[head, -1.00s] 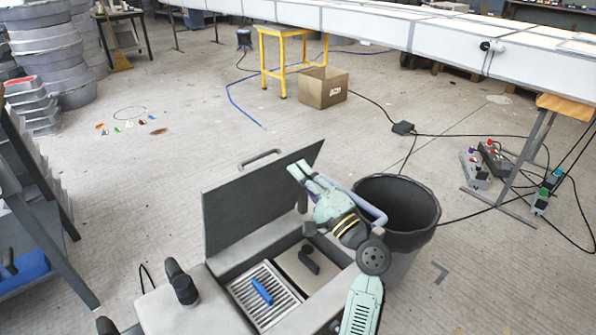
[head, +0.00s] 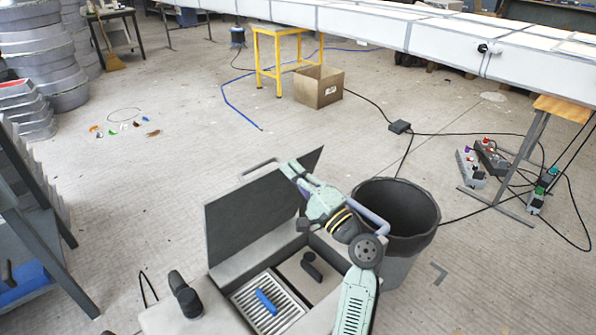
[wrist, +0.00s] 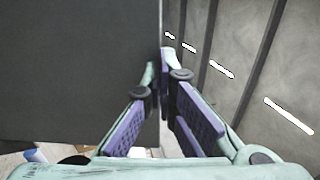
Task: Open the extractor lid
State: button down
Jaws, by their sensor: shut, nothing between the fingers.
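The extractor lid (head: 255,215) is a dark grey panel standing raised at the back of the extractor box (head: 215,312), leaning back past upright. A grey bar handle (head: 262,166) shows at its top edge. The open box shows a slatted grille (head: 272,301) with a blue piece (head: 265,301) on it and a dark handle (head: 311,265). My gripper (head: 288,170) is by the lid's upper right edge, shut and empty. In the wrist view the lid (wrist: 75,70) fills the left, close beside my fingers (wrist: 163,55); I cannot tell whether they touch.
A black bin (head: 395,215) stands right beside the box and my arm. A dark rack (head: 40,220) is at the left. A cardboard box (head: 318,86) and a yellow stool (head: 280,50) stand farther back. The floor behind the lid is clear.

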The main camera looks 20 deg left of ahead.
jog(key=f+x, duration=0.1)
jog(key=x, duration=1.3)
jog(key=shift+w+a+h+p, duration=0.25)
jog(key=shift+a+h+p, duration=0.1)
jog(key=shift+a, duration=0.15)
jog(key=shift+d, duration=0.1)
